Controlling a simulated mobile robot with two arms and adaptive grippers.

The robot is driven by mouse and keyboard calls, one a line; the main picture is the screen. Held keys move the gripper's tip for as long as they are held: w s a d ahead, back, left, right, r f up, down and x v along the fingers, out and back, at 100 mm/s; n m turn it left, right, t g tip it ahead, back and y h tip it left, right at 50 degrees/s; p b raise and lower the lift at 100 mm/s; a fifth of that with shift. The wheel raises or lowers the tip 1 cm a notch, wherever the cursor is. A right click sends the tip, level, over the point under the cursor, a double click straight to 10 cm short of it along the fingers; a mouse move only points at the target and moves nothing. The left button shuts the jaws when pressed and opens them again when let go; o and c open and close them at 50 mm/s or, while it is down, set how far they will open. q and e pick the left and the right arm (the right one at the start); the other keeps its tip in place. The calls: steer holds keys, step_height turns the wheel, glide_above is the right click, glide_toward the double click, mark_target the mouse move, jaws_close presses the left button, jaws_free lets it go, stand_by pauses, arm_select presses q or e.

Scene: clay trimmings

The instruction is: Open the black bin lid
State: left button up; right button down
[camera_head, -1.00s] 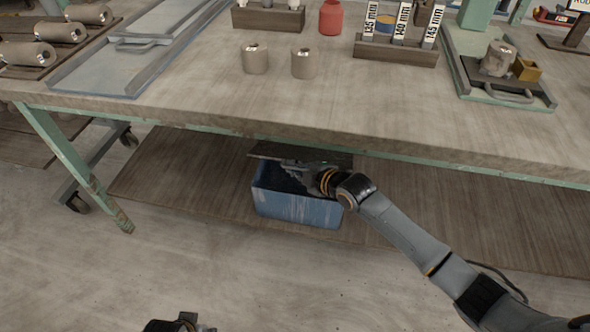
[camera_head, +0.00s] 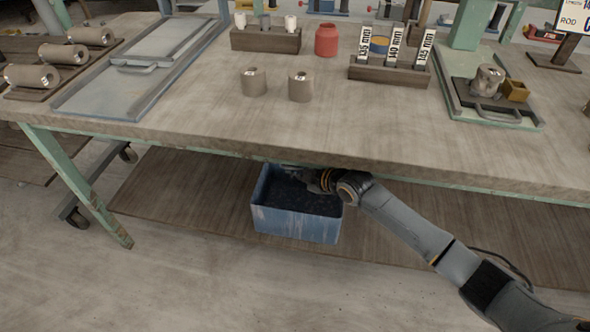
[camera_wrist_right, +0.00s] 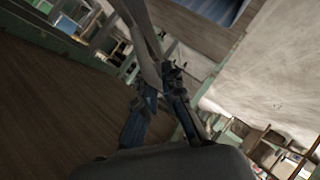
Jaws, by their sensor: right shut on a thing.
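A blue, worn bin (camera_head: 296,223) stands on the low wooden shelf under the workbench. Its top is open and its inside is dark. My right gripper (camera_head: 300,172) is at the bin's back edge, partly hidden by the bench edge. In the right wrist view my right gripper (camera_wrist_right: 163,85) is shut on a thin grey plate seen nearly edge-on, which looks like the lid (camera_wrist_right: 140,35). The lid is hidden under the bench in the head view. A blue corner of the bin (camera_wrist_right: 218,8) shows at the top of the wrist view. My left gripper is out of view.
The workbench top (camera_head: 190,125) overhangs the bin closely, with a green rail and leg (camera_head: 75,185). Two clay cylinders (camera_head: 254,82), a red jar (camera_head: 327,40) and a labelled gauge rack (camera_head: 390,73) stand on it. The shelf (camera_head: 185,195) is bare beside the bin.

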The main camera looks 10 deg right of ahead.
steer(key=c, duration=1.4)
jaws_free()
steer(key=shift+c, duration=0.2)
steer(key=s+d, duration=0.7)
steer(key=s, duration=0.3)
steer(key=shift+s+d+r, duration=0.25)
steer(key=shift+s+r, duration=0.05)
steer(key=shift+s, duration=0.05)
